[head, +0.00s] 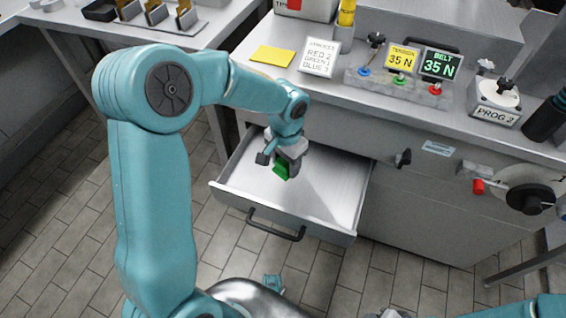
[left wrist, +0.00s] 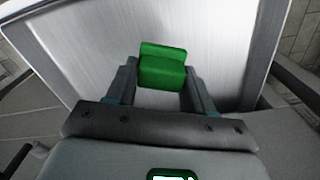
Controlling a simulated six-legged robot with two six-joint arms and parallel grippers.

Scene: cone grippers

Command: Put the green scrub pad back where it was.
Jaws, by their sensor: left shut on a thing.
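The green scrub pad (head: 281,172) is held in my left gripper (head: 284,160), which is shut on it. It hangs over the inside of the open metal drawer (head: 325,205). In the left wrist view the pad (left wrist: 162,72) sits between the two dark fingers (left wrist: 160,88), with the bare drawer floor (left wrist: 225,50) behind it. I cannot tell whether the pad touches the drawer floor. My right gripper is not seen; only part of the right arm shows at the lower right.
The drawer's front handle (head: 275,226) faces me.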

